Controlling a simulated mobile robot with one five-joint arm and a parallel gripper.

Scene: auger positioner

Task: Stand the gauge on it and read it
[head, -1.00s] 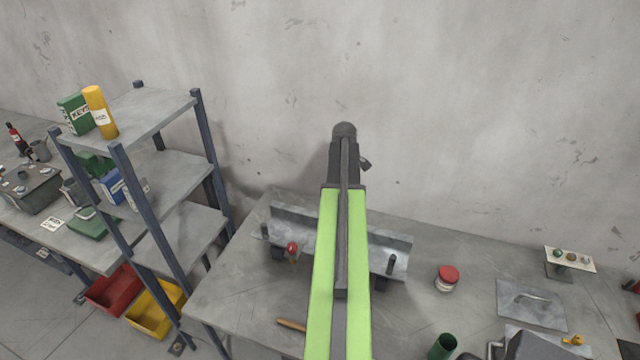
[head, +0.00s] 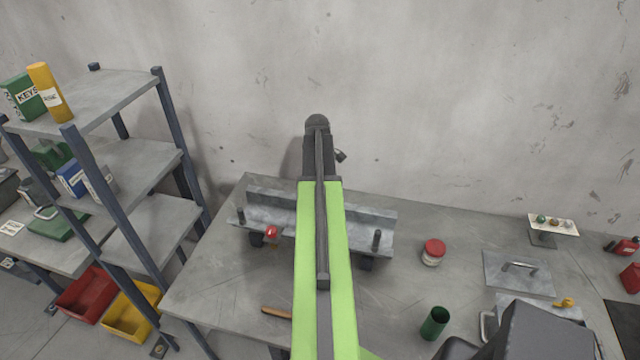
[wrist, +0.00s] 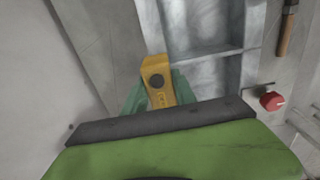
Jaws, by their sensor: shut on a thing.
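The gauge is a yellow block with a dark round face (wrist: 157,80), seen in the wrist view. My gripper (wrist: 158,94) is shut on it, with a greenish finger on each side. In the head view my arm hides both gripper and gauge. A grey metal trough-like positioner (head: 368,214) lies on the bench near the wall, its middle behind my arm. It also shows in the wrist view (wrist: 205,62), just right of the gauge. I cannot tell whether the gauge touches it. A red knob (head: 271,231) is at its left front; it also shows in the wrist view (wrist: 272,101).
A red-lidded jar (head: 433,252), a green cup (head: 434,323) and a metal plate with a handle (head: 518,272) stand to the right on the bench. A wooden handle (head: 276,312) lies in front. A shelf rack (head: 150,150) stands left. The wall is close behind.

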